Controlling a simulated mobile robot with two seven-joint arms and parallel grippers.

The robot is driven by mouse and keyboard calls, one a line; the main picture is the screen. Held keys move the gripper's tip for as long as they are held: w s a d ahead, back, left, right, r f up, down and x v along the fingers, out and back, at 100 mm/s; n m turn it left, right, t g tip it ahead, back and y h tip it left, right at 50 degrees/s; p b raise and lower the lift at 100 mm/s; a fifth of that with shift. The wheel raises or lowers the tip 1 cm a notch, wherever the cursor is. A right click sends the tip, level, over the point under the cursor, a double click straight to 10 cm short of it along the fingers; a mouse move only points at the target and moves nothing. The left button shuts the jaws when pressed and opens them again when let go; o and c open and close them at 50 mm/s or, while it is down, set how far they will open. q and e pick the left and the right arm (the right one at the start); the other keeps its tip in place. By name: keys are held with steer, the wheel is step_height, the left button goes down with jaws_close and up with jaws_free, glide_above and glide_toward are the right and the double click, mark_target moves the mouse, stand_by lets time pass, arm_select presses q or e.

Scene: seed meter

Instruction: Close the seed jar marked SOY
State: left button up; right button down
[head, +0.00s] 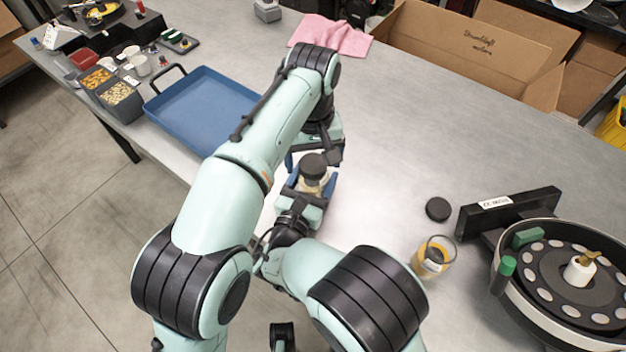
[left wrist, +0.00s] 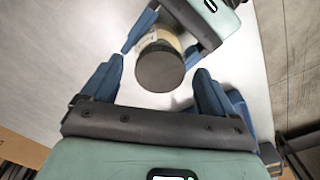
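A small jar with cream contents (head: 311,184) stands between my two grippers, with a black lid (head: 313,166) on its top. In the left wrist view the lid (left wrist: 160,68) covers the jar's mouth, and a strip of the cream jar (left wrist: 163,37) shows beyond it. My right gripper (head: 309,192) has its blue fingers on either side of the jar body. My left gripper (left wrist: 158,85) is open, its fingers wide apart and clear of the lid. A second jar (head: 433,256), open with yellow contents, stands at right. I cannot read either jar's marking.
A loose black lid (head: 438,209) lies near the open jar. The round seed meter (head: 560,280) and a black labelled block (head: 510,210) stand at right. A blue tray (head: 205,110), bins of seeds (head: 120,98), a pink cloth (head: 332,36) and a cardboard box (head: 470,50) lie farther back.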

mark_target(307, 192)
arm_select(q)
steer(key=shift+r, duration=3.75)
arm_select(e)
jaws_free()
steer(key=shift+s, duration=0.1)
steer(key=v, duration=0.7)
steer(key=shift+s+a, duration=0.1)
steer(key=shift+s, duration=0.05)
arm_select(q)
steer(key=shift+f, duration=0.1)
